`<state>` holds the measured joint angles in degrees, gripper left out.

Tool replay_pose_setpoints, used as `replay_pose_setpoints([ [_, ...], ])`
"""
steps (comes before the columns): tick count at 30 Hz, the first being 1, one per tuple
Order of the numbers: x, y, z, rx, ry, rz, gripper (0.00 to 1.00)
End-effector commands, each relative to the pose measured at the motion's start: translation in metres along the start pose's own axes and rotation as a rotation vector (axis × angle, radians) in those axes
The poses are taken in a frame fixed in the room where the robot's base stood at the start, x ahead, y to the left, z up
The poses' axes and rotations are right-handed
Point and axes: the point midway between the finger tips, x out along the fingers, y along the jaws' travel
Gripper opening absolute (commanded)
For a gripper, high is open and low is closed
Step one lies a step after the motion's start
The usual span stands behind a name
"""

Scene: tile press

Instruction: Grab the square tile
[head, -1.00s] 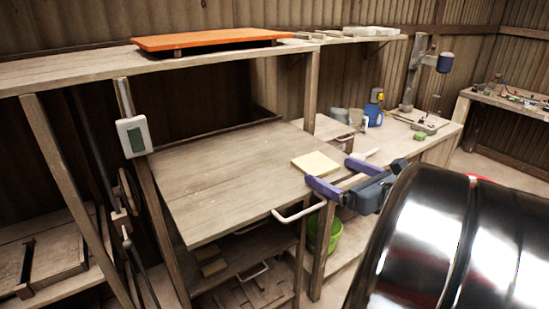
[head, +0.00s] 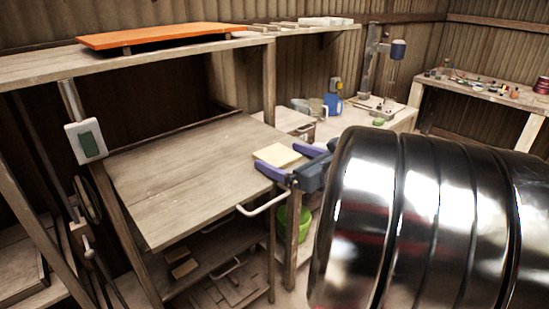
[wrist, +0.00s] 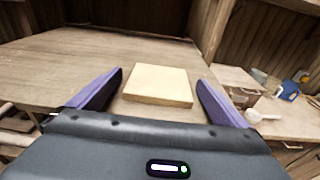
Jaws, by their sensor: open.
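The square tile (head: 277,155) is pale cream and lies flat on the wooden board near its right edge in the head view. In the wrist view the tile (wrist: 158,86) lies ahead, between the two purple fingers in the picture. My gripper (head: 288,160) is open, with one finger at each side of the tile in the head view. It also shows in the wrist view (wrist: 160,95), with nothing held. I cannot tell how far the fingertips are above the board. My shiny black arm hides the lower right of the head view.
The tile lies on a wide wooden board (head: 180,175) with a white handle (head: 263,204) at its front. A shelf above carries an orange panel (head: 160,36). A green bucket (head: 293,222) stands below. The board left of the tile is clear.

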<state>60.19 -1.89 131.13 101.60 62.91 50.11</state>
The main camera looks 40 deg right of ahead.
Motion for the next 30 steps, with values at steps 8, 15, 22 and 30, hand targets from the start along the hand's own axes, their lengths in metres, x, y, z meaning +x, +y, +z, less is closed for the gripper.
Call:
replay_pose_setpoints([
  [8,-0.0002,0.0000,0.0001,0.000,0.000,0.000,0.92],
  [15,-0.0003,0.0000,0.0001,0.000,0.000,0.000,0.75],
  [22,-0.0003,-0.0001,0.0000,0.000,0.000,0.000,0.59],
  [30,-0.0004,-0.0003,0.0006,0.000,-0.001,0.000,0.45],
])
